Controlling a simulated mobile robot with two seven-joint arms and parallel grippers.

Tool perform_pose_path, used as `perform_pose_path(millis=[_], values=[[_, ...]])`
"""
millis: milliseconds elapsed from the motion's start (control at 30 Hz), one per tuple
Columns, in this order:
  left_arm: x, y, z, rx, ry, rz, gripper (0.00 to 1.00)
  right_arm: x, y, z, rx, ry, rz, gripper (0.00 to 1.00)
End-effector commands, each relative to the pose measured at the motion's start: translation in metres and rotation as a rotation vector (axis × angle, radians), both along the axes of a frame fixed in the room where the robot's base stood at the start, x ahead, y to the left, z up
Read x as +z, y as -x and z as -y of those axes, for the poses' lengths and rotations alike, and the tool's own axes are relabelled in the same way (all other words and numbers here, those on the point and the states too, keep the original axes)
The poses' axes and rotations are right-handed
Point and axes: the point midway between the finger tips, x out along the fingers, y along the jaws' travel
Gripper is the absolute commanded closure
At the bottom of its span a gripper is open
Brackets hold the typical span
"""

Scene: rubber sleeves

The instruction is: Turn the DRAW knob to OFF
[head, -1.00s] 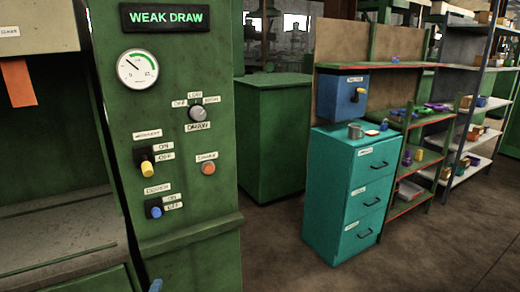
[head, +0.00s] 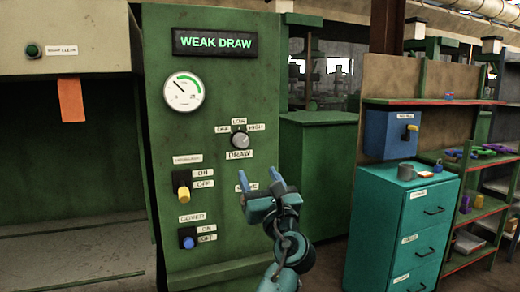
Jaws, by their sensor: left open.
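The DRAW knob (head: 240,141) is a round grey dial on the green machine panel (head: 215,250). OFF is labelled at its left, LOW above it and HIGH at its right. Its pointer is too small to read for certain. My left gripper (head: 258,178) is open and empty, below and slightly right of the knob and apart from it in the picture. It partly hides the label and button below the knob. The lit display (head: 216,43) reads WEAK DRAW. My right gripper is not in view.
A round gauge (head: 184,91) sits above a yellow switch (head: 183,192) and a blue switch (head: 188,242), both beside ON/OFF labels. An orange tag (head: 71,101) hangs at left. A teal drawer cabinet (head: 385,225) stands at right, with open floor before it.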

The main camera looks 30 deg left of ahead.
Motion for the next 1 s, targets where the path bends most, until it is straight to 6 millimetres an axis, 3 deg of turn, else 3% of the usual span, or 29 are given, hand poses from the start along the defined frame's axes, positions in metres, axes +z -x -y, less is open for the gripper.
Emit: perform_pose_path(millis=[600, 1000], values=[[0.043, -0.065, -0.077, 0.001, -0.001, 0.001, 0.42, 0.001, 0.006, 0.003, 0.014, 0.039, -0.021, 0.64], [0.050, -0.078, -0.091, -0.001, 0.001, 0.001, 0.42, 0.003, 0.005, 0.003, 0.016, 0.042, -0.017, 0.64]])
